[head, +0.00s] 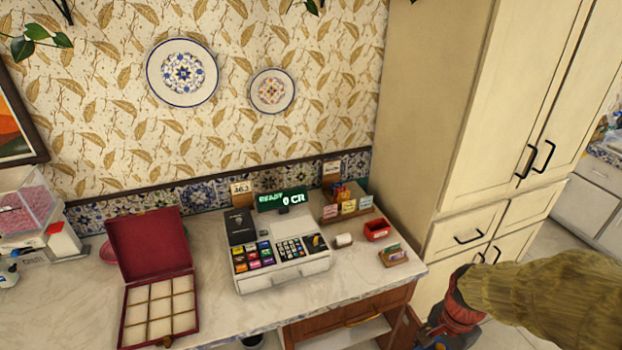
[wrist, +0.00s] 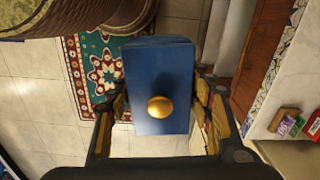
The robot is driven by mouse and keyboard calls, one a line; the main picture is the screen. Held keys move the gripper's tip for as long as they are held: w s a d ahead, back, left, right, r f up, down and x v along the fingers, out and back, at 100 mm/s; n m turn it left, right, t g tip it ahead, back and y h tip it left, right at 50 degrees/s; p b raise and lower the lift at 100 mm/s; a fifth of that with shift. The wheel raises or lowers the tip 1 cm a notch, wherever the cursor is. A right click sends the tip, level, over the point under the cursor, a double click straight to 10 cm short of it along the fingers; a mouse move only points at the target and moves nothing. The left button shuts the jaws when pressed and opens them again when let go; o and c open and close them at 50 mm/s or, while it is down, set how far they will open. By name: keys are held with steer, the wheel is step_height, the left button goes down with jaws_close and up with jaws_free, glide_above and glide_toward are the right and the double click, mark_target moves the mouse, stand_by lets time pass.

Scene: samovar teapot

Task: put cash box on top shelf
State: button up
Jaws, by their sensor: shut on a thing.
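A dark blue box with a round gold knob, which looks like the cash box (wrist: 158,68), fills the middle of the wrist view. My gripper (wrist: 160,100) is shut on it, with a finger on each side and the knob facing the camera. In the head view my gripper (head: 436,332) is at the bottom right, low beside the counter's right end. Its fingers and the box are mostly hidden or cut off there. I cannot tell which surface is the top shelf; a pale shelf surface (head: 345,333) shows partly under the counter.
The marble counter (head: 225,290) holds a cash register (head: 275,255), an open red compartment box (head: 155,270) and a small red tray (head: 377,230). A tall cream cabinet (head: 490,110) with closed doors stands at the right. A patterned rug (wrist: 85,75) lies on the tiled floor.

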steer(key=shift+w+d+r+n, duration=0.25)
steer(key=shift+w+r+n, duration=0.2)
steer(key=shift+n, duration=0.25)
steer(key=w+f+n, duration=0.2)
steer(key=w+n, duration=0.6)
steer(key=w, duration=0.5)
steer(key=w+a+f+n, duration=0.3)
steer(key=w+a+f, duration=0.2)
steer(key=a+f, duration=0.5)
steer(key=shift+w+a+f+n+b, duration=0.3)
steer(key=shift+a+b, duration=0.15)
steer(key=shift+a, duration=0.1)
steer(key=shift+s+a+r, duration=0.1)
